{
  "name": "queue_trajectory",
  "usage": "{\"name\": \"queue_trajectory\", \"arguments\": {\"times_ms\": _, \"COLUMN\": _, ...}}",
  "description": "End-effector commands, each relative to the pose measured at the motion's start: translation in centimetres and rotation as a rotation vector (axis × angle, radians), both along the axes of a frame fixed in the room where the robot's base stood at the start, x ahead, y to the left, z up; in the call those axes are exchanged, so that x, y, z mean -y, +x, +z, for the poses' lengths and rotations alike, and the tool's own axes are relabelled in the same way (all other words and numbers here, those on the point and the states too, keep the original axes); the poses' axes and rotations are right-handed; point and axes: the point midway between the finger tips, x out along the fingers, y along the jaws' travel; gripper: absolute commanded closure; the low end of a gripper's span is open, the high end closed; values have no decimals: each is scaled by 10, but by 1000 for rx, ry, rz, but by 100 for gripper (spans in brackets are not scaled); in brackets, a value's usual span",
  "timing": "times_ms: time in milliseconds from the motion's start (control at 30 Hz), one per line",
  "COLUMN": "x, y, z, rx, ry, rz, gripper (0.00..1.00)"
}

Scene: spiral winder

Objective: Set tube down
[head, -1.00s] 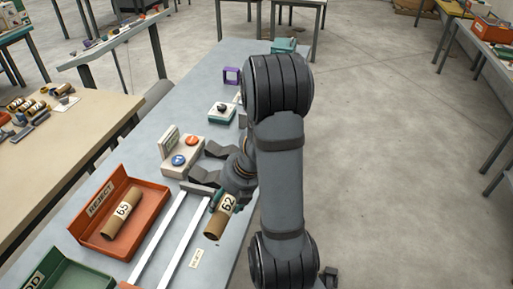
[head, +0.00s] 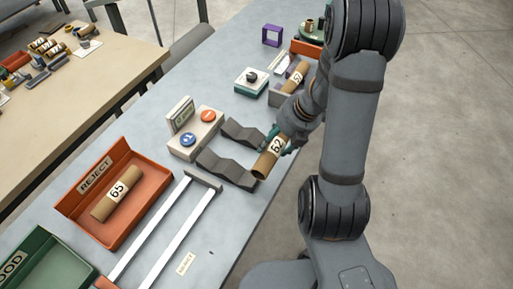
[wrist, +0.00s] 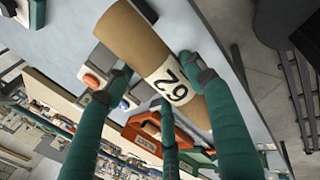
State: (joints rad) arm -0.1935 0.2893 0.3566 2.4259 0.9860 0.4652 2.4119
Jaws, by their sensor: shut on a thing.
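The tube is held tilted at the right edge of the table, beside the grey V-shaped blocks (head: 226,168). I cannot tell how high it is above the table. The blocks are empty. Part of the tube is hidden behind the fingers.
A red REJECT tray (head: 153,193) holds a tube marked 65 (head: 117,202). White rails (head: 184,225) run beside it. A button box (head: 192,143) stands left of the blocks. Another tube (head: 297,76) lies in a holder farther back. A green tray (head: 45,262) is at lower left.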

Motion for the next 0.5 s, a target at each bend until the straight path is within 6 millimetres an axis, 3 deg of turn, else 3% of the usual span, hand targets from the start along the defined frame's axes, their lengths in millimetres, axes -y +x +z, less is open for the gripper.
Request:
{"name": "queue_trajectory", "arguments": {"times_ms": 33, "x": -12, "y": 7, "z": -12, "rx": -3, "ry": 1, "rz": 6, "gripper": 72}}
{"name": "queue_trajectory", "arguments": {"times_ms": 233, "x": -46, "y": 35, "z": -37, "rx": -2, "ry": 0, "rz": 1, "gripper": 72}}
{"name": "queue_trajectory", "arguments": {"times_ms": 500, "x": -63, "y": 50, "z": -52, "rx": 0, "ry": 0, "rz": -2, "gripper": 72}}
